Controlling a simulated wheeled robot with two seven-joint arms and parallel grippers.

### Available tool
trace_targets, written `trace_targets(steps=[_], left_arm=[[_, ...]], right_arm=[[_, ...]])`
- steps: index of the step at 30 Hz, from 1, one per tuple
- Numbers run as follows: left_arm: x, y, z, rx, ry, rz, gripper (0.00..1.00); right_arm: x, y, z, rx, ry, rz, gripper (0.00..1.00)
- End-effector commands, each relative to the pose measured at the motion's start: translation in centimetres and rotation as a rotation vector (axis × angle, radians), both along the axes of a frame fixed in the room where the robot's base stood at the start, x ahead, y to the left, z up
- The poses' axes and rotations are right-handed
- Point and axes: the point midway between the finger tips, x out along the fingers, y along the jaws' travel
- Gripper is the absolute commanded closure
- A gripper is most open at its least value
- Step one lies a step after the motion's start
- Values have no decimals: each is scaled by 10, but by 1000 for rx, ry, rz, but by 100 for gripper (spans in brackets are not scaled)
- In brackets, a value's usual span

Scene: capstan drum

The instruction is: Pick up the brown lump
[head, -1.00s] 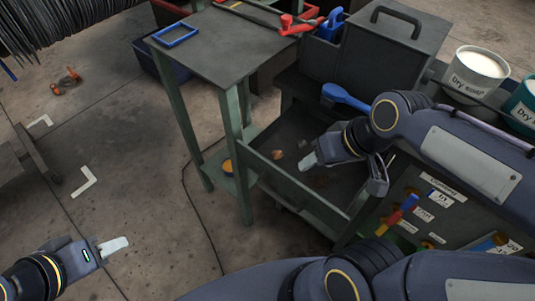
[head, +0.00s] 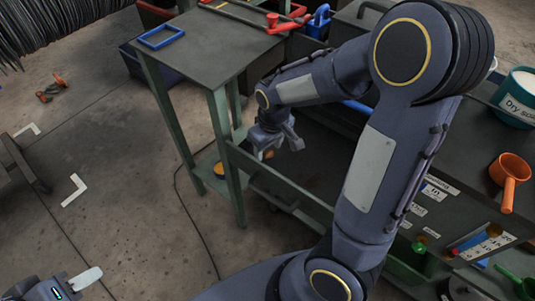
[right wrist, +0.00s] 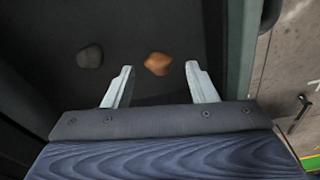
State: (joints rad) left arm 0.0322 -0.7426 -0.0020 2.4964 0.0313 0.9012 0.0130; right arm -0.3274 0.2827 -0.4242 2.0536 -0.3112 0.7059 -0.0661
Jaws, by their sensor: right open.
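The brown lump (right wrist: 158,63) lies on the dark floor of a tray in the right wrist view. It shows between and just beyond the fingertips of my right gripper (right wrist: 160,72), which is open and empty. In the head view my right gripper (head: 283,143) points down over the tray's left part, and a bit of the brown lump (head: 268,154) peeks out beside it. A dark grey lump (right wrist: 90,56) lies left of the brown one, outside the fingers. My left gripper (head: 86,279) is at the bottom left, away from the tray; its finger opening cannot be made out.
The green tray wall (head: 290,185) runs along the near side, and a wall (right wrist: 240,50) stands right of the fingers in the wrist view. A side table (head: 205,50) with a blue frame (head: 161,36) is to the left. An orange scoop (head: 510,172) lies at right.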

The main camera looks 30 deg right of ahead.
Motion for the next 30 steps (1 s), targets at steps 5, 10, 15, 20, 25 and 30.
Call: trace_targets(steps=[5,10,15,20,25,30], left_arm=[[0,0,-2,0,0,0,64],[0,0,-1,0,0,0,64],[0,0,-1,0,0,0,64],[0,0,-1,0,0,0,64],[0,0,-1,0,0,0,64],[0,0,-1,0,0,0,64]], right_arm=[[1,0,-13,1,2,-1,48],[1,0,-12,1,0,-1,48],[1,0,-12,1,0,-1,68],[1,0,-12,1,0,-1,89],[1,0,-12,1,0,-1,94],[1,0,-11,1,-1,-1,94]])
